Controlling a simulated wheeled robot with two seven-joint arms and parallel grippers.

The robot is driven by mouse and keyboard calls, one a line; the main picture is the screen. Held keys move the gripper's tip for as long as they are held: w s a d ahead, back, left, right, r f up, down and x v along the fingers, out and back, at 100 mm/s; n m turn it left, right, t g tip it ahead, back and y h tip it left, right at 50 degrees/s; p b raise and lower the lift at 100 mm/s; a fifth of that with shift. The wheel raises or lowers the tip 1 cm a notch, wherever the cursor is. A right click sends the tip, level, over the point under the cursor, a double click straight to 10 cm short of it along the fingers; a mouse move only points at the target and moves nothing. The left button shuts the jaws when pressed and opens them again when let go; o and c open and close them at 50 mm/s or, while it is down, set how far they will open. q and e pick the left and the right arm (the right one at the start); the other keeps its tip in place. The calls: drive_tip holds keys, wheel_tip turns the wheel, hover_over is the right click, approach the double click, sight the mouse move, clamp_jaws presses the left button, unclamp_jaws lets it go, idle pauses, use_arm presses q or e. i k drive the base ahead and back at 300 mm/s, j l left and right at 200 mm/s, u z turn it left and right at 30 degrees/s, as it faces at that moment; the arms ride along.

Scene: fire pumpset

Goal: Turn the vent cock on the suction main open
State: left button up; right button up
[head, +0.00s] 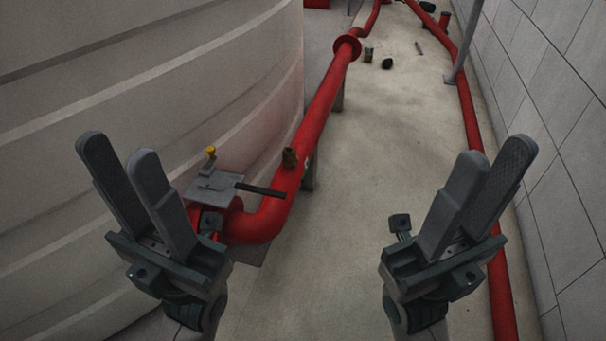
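The suction main (319,112) is a red pipe running from an elbow beside the pale tank to a flange further back. My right gripper (496,150) is open and empty at the right, in front of the wall-side pipe.
A grey plate (222,192) with a yellow-topped part (210,152) and a black bar (262,190) sits near the elbow. A red pipe (467,105) runs along the tiled wall (560,130). Small dark objects (387,63) lie further back. The concrete floor (375,150) between the pipes is mostly clear.

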sight(307, 160)
drive_tip(key=i+l+u, duration=0.6)
drive_tip(key=l, duration=0.2)
drive_tip(key=l+u, duration=0.35)
drive_tip(key=l, duration=0.3)
drive_tip(key=l+u, duration=0.35)
drive_tip(key=l, duration=0.3)
drive_tip(key=k, duration=0.05)
